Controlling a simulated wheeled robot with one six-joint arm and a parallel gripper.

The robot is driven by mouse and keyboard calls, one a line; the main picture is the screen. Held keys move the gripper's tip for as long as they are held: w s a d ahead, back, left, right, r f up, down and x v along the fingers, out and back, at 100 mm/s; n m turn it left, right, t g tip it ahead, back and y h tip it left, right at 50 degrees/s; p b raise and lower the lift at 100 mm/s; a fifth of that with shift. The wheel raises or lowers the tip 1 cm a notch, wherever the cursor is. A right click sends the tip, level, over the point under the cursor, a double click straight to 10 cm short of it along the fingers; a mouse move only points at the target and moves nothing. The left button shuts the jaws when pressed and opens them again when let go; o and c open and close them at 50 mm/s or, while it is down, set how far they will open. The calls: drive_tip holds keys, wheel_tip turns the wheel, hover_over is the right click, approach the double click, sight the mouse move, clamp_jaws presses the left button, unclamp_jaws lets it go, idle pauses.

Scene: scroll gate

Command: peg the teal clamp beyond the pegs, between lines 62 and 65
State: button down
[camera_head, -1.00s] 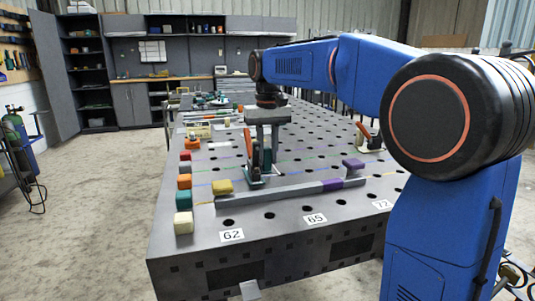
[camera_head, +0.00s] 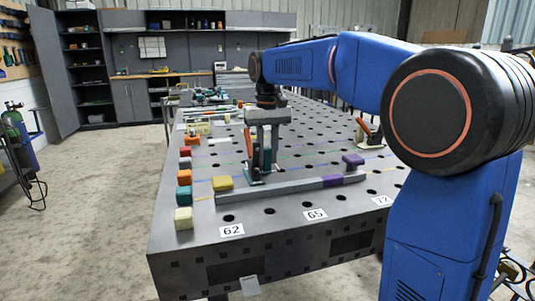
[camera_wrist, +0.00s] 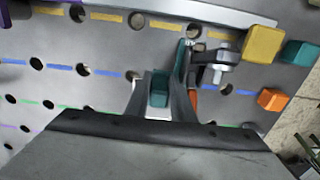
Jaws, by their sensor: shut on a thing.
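My gripper (camera_head: 266,135) is shut on the teal clamp (camera_head: 254,177), which has an orange handle (camera_head: 249,143). The clamp is upright just beyond the grey bar, roughly above the span between labels 62 (camera_head: 232,231) and 65 (camera_head: 315,215). I cannot tell whether its base touches the table. In the wrist view, a teal part of the clamp (camera_wrist: 159,91) sits between my fingertips, with its grey bolt (camera_wrist: 222,55) pointing toward the bar. My gripper hides part of the clamp.
The grey bar (camera_head: 280,190) has a purple section; a yellow block (camera_head: 223,183) and a purple block (camera_head: 353,160) stand at its ends. Several coloured cubes line the left edge, including a teal one (camera_head: 184,195). Another orange-handled clamp (camera_head: 370,138) stands right. The perforated table (camera_head: 320,220) is clear in front.

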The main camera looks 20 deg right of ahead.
drive_tip(key=shift+f, duration=0.2)
drive_tip(key=c, duration=1.4)
unclamp_jaws()
drive_tip(key=shift+f, duration=0.1)
drive_tip(key=shift+c, duration=0.2)
wheel_tip(320, 180, up, 18)
drive_tip(key=shift+f, duration=0.25)
